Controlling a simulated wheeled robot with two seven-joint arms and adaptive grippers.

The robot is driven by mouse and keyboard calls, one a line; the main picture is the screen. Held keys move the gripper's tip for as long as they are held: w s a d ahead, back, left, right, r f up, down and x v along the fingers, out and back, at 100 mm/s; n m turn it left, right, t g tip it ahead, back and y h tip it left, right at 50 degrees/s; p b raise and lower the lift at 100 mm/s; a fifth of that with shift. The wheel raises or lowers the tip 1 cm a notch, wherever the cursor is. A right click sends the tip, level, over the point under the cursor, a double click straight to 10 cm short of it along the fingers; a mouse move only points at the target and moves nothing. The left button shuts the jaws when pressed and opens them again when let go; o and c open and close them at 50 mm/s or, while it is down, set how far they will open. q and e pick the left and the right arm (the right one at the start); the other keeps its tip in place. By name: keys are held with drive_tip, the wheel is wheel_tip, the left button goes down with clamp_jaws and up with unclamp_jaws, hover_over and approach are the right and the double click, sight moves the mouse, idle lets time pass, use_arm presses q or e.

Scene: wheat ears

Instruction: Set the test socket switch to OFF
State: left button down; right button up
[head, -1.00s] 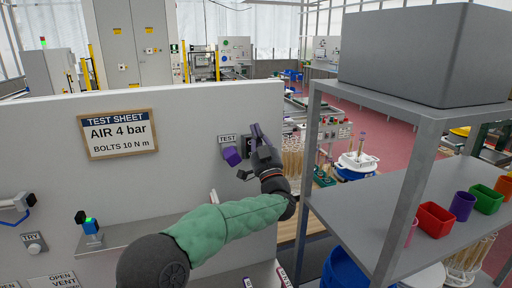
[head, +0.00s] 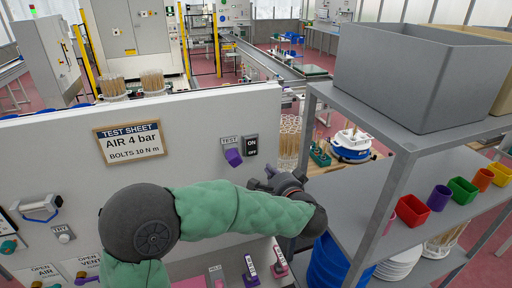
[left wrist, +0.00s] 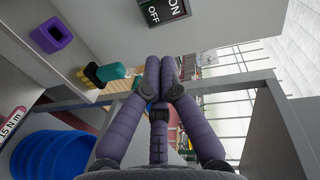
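The test socket switch (head: 251,145) is a dark plate on the white panel, right of the purple test socket (head: 233,157) under the TEST label. ON and OFF lettering shows on the switch in the left wrist view (left wrist: 162,10); I cannot tell which way it is set. The purple socket also shows there (left wrist: 52,34). My left gripper (head: 266,180) is below the switch, apart from it and empty. In the left wrist view its purple fingers (left wrist: 163,68) are drawn together at the tips. My right gripper is not in view.
A grey shelf rack (head: 398,190) with a large grey bin (head: 415,75) and several coloured cups stands close on the right. A test sheet (head: 130,142) reading AIR 4 bar hangs on the panel. Lower down are other labelled fittings and a blue bin (left wrist: 52,158).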

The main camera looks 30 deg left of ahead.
sight(253, 154)
use_arm(q)
drive_tip(key=shift+s+d+f+m+p, duration=0.2)
drive_tip(key=shift+s+d+m+p, duration=0.15)
drive_tip(key=shift+s+m, duration=0.25)
drive_tip(key=shift+g, duration=0.3)
drive_tip(key=x, duration=1.4)
drive_tip(key=shift+w+f+p, duration=0.1)
drive_tip(key=shift+p, duration=0.25)
drive_tip(key=shift+w+a+f+t+y+b, duration=0.2)
drive_tip(key=shift+w+a+t+y+b, duration=0.15)
drive_tip(key=shift+t+b, duration=0.1)
drive_tip(key=shift+s, duration=0.1)
